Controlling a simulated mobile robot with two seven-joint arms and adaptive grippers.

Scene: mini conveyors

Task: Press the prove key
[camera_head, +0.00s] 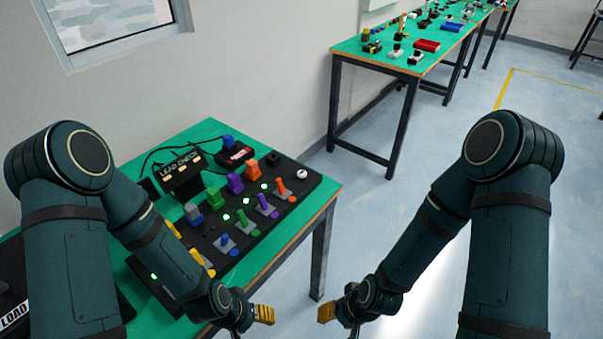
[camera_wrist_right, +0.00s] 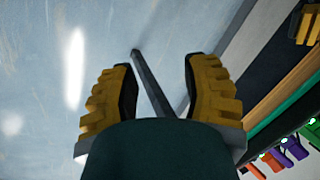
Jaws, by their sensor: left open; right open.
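A black board (camera_head: 312,182) labelled LEAD CHECK on its sign (camera_head: 180,165) lies on the green table. It carries rows of coloured blocks, grey levers with coloured tips and green lights. A white round knob (camera_head: 302,174) sits at its far right corner. No key reads as "prove", so I cannot tell which one it is. My left gripper (camera_head: 264,315) is in front of the table's near edge, apart from the board. My right gripper (camera_head: 326,312) is open and empty over the floor; its spread fingers show in the right wrist view (camera_wrist_right: 160,90).
The green table (camera_head: 325,185) has a metal leg (camera_head: 320,250) at its right corner. Another green table (camera_head: 350,46) with small parts is further back. The floor (camera_head: 400,215) between is clear.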

